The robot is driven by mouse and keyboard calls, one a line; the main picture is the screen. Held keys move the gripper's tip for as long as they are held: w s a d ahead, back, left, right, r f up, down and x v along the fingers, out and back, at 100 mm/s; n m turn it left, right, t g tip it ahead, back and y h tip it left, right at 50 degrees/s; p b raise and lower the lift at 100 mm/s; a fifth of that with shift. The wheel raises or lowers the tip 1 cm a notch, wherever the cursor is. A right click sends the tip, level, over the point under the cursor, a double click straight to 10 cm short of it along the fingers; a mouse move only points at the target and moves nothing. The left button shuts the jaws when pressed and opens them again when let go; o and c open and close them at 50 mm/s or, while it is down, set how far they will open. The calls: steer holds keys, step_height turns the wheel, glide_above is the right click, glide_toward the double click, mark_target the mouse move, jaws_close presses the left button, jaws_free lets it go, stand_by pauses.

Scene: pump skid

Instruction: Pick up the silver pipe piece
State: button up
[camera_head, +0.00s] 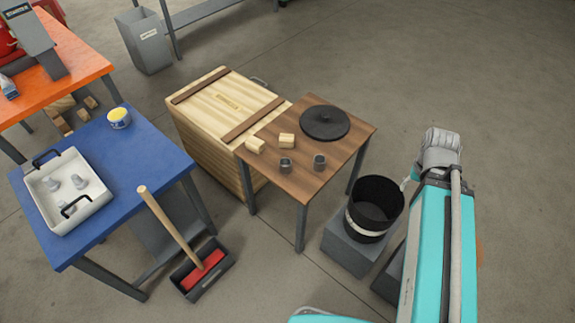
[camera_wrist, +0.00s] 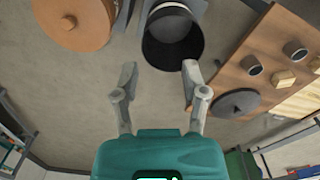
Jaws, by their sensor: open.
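I cannot tell which is the silver pipe piece. Both also show at the right of the wrist view, one (camera_wrist: 252,65) and another (camera_wrist: 295,50). My gripper (camera_wrist: 158,74) is open, with nothing between its fingers. It is above the floor beside the black bucket (camera_wrist: 173,48), apart from the table and both cylinders. In the head view my arm partly hides it.
The black bucket (camera_head: 375,205) stands on a grey block right of the brown table. Two wooden blocks (camera_head: 286,140) and a dark round lid (camera_head: 325,123) share the tabletop. A wooden crate (camera_head: 215,120) stands behind left. A brown round drum (camera_wrist: 75,22) shows upper left in the wrist view.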

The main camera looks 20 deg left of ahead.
steer(key=o, duration=0.5)
steer(key=shift+a+f, duration=0.15)
steer(key=shift+f, duration=0.05)
steer(key=shift+o, duration=0.5)
steer(key=shift+w+a+f+b, duration=0.15)
steer(key=shift+a+f+b, duration=0.05)
steer(key=shift+b, duration=0.2)
steer(key=w+a+f+m+t+h+b, duration=0.1)
steer(key=w+a+f+t+h+b, duration=0.2)
steer(key=a+f+b, duration=0.6)
steer(key=w+a+f+m+t+h+b, duration=0.2)
steer(key=w+a+f+b, duration=0.45)
steer(key=a+b, duration=0.45)
steer(key=s+a+f+t+b, duration=0.2)
steer(key=a+b, duration=0.2)
steer(key=a, duration=0.5)
steer(key=s+a+f+m+t+b, duration=0.1)
steer(key=a+f+t+b, duration=0.2)
steer(key=a, duration=0.6)
steer(key=s+a+f+t+b, duration=0.2)
steer(key=a+b, duration=0.5)
steer(key=a, duration=0.3)
steer(key=shift+s+f+t, duration=0.25)
steer(key=shift+s+t, duration=0.05)
steer(key=shift+w+b, duration=0.1)
steer(key=shift+b, duration=0.2)
